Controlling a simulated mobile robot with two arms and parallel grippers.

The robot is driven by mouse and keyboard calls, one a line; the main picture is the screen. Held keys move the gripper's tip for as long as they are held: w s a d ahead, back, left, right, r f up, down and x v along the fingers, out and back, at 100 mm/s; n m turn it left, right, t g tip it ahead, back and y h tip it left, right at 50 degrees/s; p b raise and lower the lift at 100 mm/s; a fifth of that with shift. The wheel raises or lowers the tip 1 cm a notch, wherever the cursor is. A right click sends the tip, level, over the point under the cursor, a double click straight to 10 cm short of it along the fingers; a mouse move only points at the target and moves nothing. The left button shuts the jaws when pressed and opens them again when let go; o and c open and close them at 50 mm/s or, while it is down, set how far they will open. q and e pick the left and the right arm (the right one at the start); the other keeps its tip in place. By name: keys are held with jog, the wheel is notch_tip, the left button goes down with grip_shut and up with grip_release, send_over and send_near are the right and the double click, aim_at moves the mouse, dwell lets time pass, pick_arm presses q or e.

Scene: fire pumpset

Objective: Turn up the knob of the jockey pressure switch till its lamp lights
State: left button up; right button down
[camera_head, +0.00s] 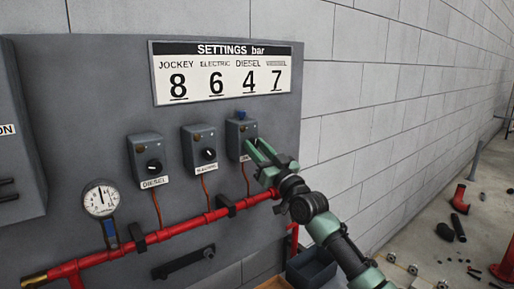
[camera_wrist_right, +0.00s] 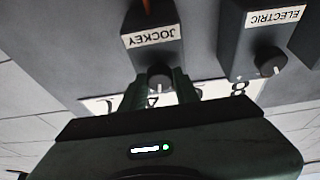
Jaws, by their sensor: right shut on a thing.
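The jockey pressure switch (camera_head: 235,130) is the rightmost of three grey boxes on the panel in the head view. The wrist view shows its JOCKEY label (camera_wrist_right: 151,36), upside down, and its dark round knob (camera_wrist_right: 160,78). My right gripper (camera_head: 254,150) reaches this box from the right and is shut on the knob, with one finger on each side. The gripper hides the knob in the head view. I cannot make out a lit lamp on the box. My left gripper is not in view.
The electric switch (camera_head: 199,141) and diesel switch (camera_head: 144,150) stand to the left. A settings sign (camera_head: 222,50) reads jockey 8, electric 6, diesel 4. A gauge (camera_head: 101,199) and red pipe (camera_head: 180,228) lie below. Loose parts are on the floor at right.

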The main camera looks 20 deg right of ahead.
jog(key=shift+r+m+p, duration=0.2)
jog(key=shift+m+p, duration=0.4)
jog(key=shift+p, duration=0.1)
jog(key=shift+f+h, duration=0.15)
jog(key=shift+h, duration=0.25)
jog(key=c, duration=1.1)
grip_release()
jog(key=shift+o, duration=0.2)
jog(key=shift+s+d+f, duration=0.1)
jog(key=shift+s+f, duration=0.1)
jog(key=shift+s, duration=0.05)
jog(key=b+v, duration=0.2)
jog(key=v, duration=0.5)
jog(key=shift+s, duration=0.1)
